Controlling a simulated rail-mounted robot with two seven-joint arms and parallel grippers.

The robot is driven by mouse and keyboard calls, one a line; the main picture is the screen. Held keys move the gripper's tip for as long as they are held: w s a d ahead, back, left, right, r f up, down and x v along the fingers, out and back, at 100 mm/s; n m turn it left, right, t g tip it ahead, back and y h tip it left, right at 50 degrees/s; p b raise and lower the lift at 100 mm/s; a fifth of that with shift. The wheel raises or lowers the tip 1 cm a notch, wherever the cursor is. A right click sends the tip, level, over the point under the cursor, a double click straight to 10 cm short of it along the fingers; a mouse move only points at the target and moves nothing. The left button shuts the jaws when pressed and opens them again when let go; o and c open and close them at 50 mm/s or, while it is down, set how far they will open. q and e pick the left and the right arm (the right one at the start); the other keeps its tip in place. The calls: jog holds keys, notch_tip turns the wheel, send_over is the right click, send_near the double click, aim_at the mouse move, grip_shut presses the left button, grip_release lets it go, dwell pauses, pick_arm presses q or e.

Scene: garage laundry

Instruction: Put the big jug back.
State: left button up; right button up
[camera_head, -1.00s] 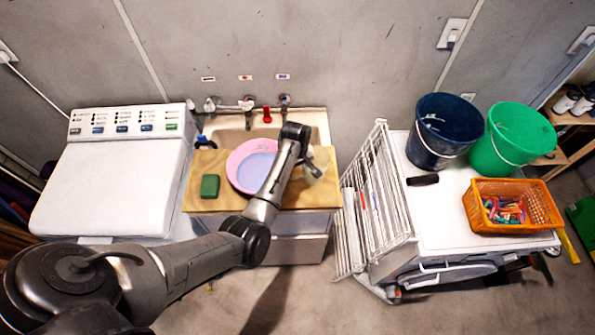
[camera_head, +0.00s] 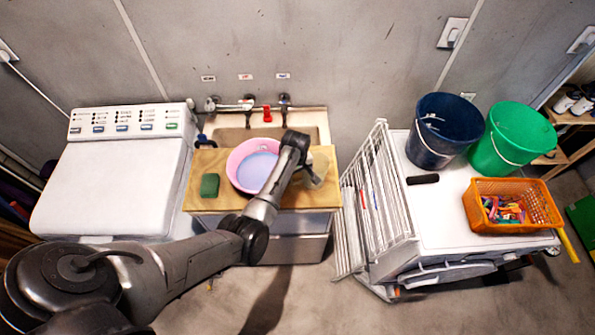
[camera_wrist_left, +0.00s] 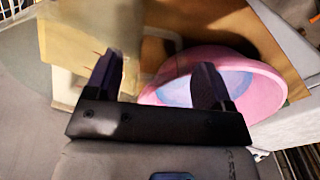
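A pale, see-through item that looks like the big jug (camera_head: 316,176) shows at the right end of the wooden board, partly behind my left wrist. Its outline is faint, and I cannot tell if it stands on the board. My left gripper (camera_wrist_left: 160,60) is over the right part of the board, close to this item. Its fingers are wide apart in the left wrist view, with nothing clearly held between them. A pale translucent surface (camera_wrist_left: 85,30) shows beside the left finger, possibly the jug. My right gripper is not in view.
A pink basin (camera_head: 240,160) and a green sponge (camera_head: 210,185) sit on the wooden board (camera_head: 200,165) before the sink (camera_head: 315,122). A washer (camera_head: 110,190) stands left. A white drying rack (camera_head: 375,200), blue bucket (camera_head: 445,130), green bucket (camera_head: 510,140) and orange basket (camera_head: 512,215) are right.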

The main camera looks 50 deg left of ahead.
pick_arm(q)
jog(key=shift+o, duration=0.8)
notch_tip(320, 180, up, 12)
jog(key=s+d+f+m+t+y, duration=0.1)
jog(key=s+d+f+m, duration=0.25)
jog(key=s, duration=0.45)
jog(key=s+d+f+m+t+y, duration=0.1)
jog(key=s+d+f+m, duration=0.2)
jog(key=s+m, duration=0.35)
jog(key=s+d+r+m+h, duration=0.1)
jog(key=s+d+r+m, duration=0.1)
jog(key=s+d, duration=0.4)
jog(key=s+d+r+m+t+h, duration=0.1)
jog(key=s+d+m, duration=0.3)
jog(key=s, duration=0.8)
jog(key=shift+s+d+r, duration=0.2)
jog(key=shift+d+r, duration=0.3)
jog(key=shift+d, duration=0.5)
